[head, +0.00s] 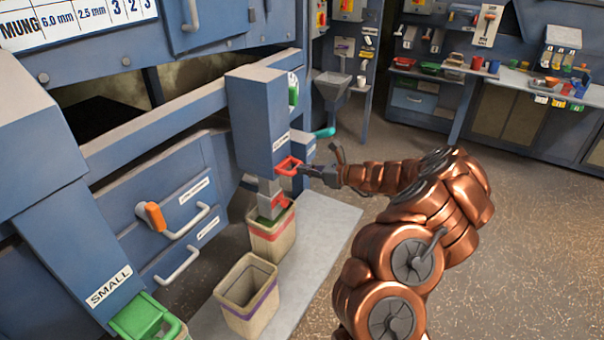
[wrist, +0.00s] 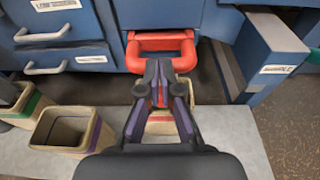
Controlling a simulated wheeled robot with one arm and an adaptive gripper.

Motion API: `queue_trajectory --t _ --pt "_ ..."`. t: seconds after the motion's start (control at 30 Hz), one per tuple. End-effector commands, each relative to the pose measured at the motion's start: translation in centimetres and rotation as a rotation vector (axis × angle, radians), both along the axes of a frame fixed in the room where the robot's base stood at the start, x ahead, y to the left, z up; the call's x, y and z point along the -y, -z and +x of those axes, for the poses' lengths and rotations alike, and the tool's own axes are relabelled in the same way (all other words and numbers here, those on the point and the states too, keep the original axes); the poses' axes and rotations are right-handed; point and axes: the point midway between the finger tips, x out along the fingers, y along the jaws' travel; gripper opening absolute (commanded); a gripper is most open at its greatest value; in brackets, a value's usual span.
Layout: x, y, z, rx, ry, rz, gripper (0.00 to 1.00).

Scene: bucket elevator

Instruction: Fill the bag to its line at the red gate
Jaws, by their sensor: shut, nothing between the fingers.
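The red gate's loop handle (head: 288,166) sticks out from the blue chute column in the head view; it also shows in the wrist view (wrist: 160,40). My gripper (head: 308,171) is shut and empty, its tips right at the handle's front; I cannot tell whether they touch. The tips also show in the wrist view (wrist: 157,68). Below the gate a red-rimmed spout (head: 276,203) hangs over a tan bag with a red band (head: 272,240). Something green shows at the bag's mouth, but its level is unclear. In the wrist view my fingers mostly hide this bag.
An open, empty-looking tan bag with a purple band (head: 247,295) stands nearer on the pale platform (head: 315,235). A green gate (head: 140,318) is at the lower left. An orange handle (head: 152,217) and drawers line the machine. The floor at right is clear.

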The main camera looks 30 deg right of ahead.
Motion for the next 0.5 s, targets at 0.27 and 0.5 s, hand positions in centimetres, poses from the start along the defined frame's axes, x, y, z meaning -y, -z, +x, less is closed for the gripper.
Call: queue_trajectory --t 0.27,0.5 --pt "-0.4 -0.2 0.2 0.002 -0.004 0.003 0.0" --pt "0.7 -0.8 -0.9 0.001 -0.002 0.002 0.0"
